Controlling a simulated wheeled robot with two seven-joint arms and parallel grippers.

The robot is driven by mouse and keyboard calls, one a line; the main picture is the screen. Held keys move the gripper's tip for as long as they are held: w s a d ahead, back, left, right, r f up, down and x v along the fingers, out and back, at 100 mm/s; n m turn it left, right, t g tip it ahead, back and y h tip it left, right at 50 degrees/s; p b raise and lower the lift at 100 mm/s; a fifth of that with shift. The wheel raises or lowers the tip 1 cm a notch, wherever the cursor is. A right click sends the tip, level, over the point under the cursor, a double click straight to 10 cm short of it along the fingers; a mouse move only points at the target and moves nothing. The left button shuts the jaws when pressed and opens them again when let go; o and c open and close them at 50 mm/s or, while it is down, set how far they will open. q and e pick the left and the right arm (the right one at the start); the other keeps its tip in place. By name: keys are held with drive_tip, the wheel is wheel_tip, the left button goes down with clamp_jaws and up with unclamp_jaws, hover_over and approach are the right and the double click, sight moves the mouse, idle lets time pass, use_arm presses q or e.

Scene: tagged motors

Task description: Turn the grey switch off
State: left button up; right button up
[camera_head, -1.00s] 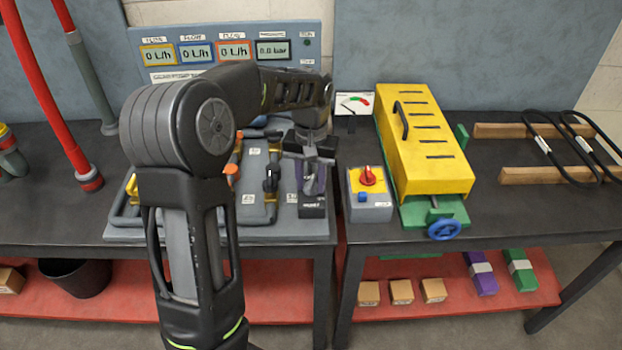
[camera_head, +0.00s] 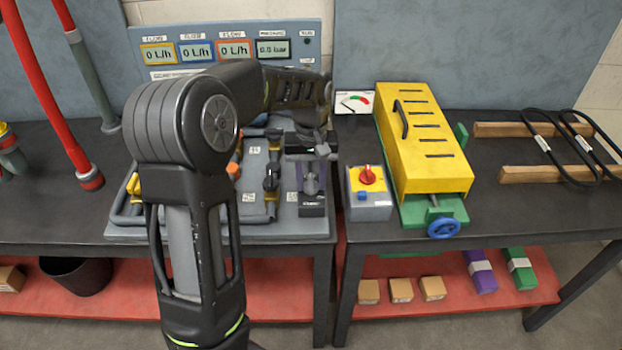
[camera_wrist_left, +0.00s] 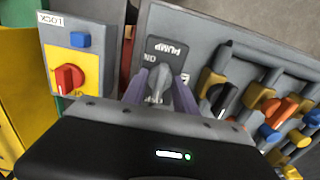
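The grey switch (camera_head: 312,184) is a small grey knob on a dark box marked PUMP, at the right end of the grey valve board. In the left wrist view the knob (camera_wrist_left: 158,88) points toward the label. My left gripper (camera_head: 312,174) is over this box, with its two purplish fingers on either side of the knob. The fingers (camera_wrist_left: 159,92) look apart, with the knob between them; whether either touches it is hard to tell. My right gripper is in neither view.
A switch box (camera_head: 369,207) with a red knob and blue button stands close right, beside a yellow-covered machine (camera_head: 425,145). Valves with coloured handles (camera_wrist_left: 275,108) are close on the board's other side. A display panel (camera_head: 226,50) stands behind. Belts and wooden bars lie far right.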

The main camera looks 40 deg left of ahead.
sight(311, 180)
use_arm(q)
drive_tip(key=o, duration=0.4)
drive_tip(key=shift+o, duration=0.2)
wheel_tip(311, 180, up, 8)
drive_tip(key=shift+f, duration=0.1)
idle(0.7)
